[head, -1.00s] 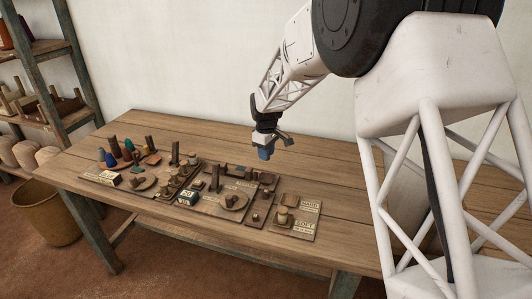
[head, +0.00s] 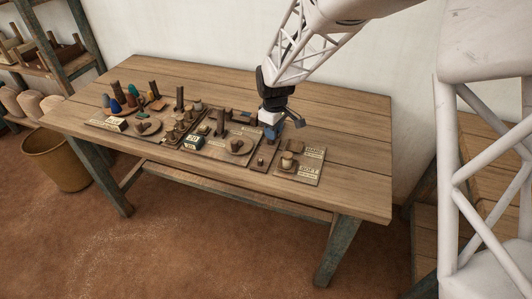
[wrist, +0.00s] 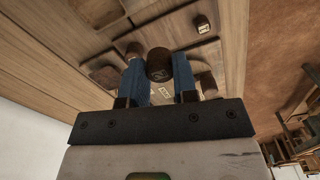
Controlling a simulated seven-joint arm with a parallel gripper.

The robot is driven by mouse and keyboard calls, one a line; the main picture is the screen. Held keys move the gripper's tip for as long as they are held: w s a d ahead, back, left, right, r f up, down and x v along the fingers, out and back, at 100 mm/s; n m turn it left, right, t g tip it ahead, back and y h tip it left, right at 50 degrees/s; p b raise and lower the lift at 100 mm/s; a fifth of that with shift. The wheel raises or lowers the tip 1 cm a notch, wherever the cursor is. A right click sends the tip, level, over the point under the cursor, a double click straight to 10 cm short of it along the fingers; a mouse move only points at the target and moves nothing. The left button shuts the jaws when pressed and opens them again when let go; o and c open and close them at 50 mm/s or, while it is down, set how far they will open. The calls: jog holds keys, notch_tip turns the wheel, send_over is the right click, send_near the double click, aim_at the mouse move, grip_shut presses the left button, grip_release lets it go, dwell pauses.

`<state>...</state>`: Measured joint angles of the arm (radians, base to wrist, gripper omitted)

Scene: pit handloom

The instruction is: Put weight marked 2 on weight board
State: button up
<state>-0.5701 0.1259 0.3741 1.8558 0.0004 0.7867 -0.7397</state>
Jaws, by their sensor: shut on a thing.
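My gripper (head: 273,136) is low over the right part of the table, above the narrow board (head: 264,156) that is probably the weight board. In the wrist view its two blue fingers (wrist: 159,76) are shut on a dark brown cylindrical weight (wrist: 158,62). A small mark shows on this weight, but I cannot read it surely. The head view hides the held weight behind the fingers. Another dark weight with a pale label (wrist: 203,26) stands apart from it in the wrist view. I cannot tell whether the held weight touches the board.
A board with a pale-topped piece (head: 287,162) and printed labels lies to the right. A board with a round disc (head: 236,146) lies to the left, and further left are cones and posts (head: 118,93). The table's right end (head: 355,165) is clear. A basket (head: 60,160) stands on the floor.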

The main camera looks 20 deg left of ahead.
jog(key=s+d+f, duration=0.1)
jog(key=s+d, duration=0.1)
jog(key=s, duration=0.2)
jog(key=s+d+f, duration=0.1)
jog(key=s+d, duration=0.1)
jog(key=s, duration=0.2)
jog(key=s+d+f, duration=0.1)
jog(key=s+d, duration=0.1)
jog(key=s, duration=0.3)
jog(key=shift+f, duration=0.15)
jog(key=shift+w, duration=0.1)
send_over(266, 153)
jog(key=shift+f, duration=0.75)
jog(key=shift+f, duration=0.1)
jog(key=shift+f, duration=1.65)
jog(key=shift+f, duration=0.15)
